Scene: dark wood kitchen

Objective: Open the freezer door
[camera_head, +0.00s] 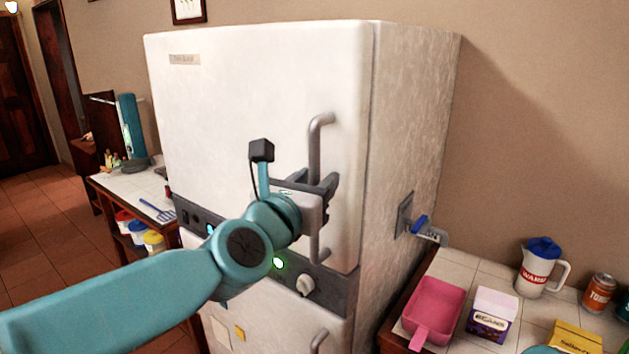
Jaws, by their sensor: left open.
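The white fridge-freezer stands in the middle of the view, and its large upper door (250,110) looks shut. A grey vertical bar handle (315,150) is on the door's right side. My left arm comes in from the lower left. My left gripper (328,192) is open at the middle of the handle, its dark fingers overlapping the bar in the picture. It hides that part of the handle, so I cannot tell whether the fingers touch it. My right gripper is not in view.
A dark control strip with a knob (305,284) lies below the door, above a lower door (285,325). At right, a tiled counter (460,268) holds a pink scoop (434,305), a box, a jug (540,270) and a can.

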